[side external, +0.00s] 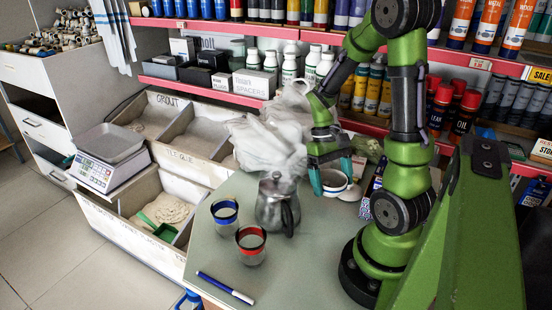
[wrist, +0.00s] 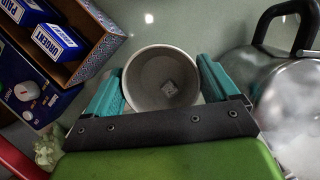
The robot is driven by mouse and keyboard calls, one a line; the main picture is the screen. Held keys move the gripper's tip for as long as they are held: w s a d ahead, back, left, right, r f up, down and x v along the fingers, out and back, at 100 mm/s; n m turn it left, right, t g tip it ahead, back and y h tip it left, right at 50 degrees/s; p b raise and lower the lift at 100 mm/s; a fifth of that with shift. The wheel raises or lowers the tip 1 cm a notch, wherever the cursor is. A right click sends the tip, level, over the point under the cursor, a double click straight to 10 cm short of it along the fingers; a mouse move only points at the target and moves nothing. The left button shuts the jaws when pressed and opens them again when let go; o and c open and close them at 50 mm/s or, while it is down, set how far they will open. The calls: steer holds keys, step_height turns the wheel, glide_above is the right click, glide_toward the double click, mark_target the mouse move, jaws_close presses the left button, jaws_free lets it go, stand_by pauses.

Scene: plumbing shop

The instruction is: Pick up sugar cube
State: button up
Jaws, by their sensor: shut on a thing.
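A small pale cube (wrist: 169,88), which looks like the sugar cube, lies on the inside bottom of a round pale cup (wrist: 139,90) in the wrist view. The cup (side external: 334,187) also shows in the side view, behind the kettle. My gripper (side external: 331,172) points down at the cup, with one teal finger on each side of its outer wall. In the wrist view my gripper (wrist: 161,75) is shut across the cup, not on the cube. The cube cannot be made out in the side view.
A steel kettle (side external: 273,206) stands close by. Two glasses with blue (side external: 225,215) and red (side external: 251,246) rims and a blue marker (side external: 225,287) are on the grey-green table (side external: 200,245). A cardboard box (wrist: 93,43) with small blue boxes is near the cup. Steam drifts above the kettle.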

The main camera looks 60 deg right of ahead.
step_height(320, 180, down, 6)
steer(key=shift+f, duration=0.25)
steer(key=o, duration=0.9)
steer(key=shift+f, duration=0.1)
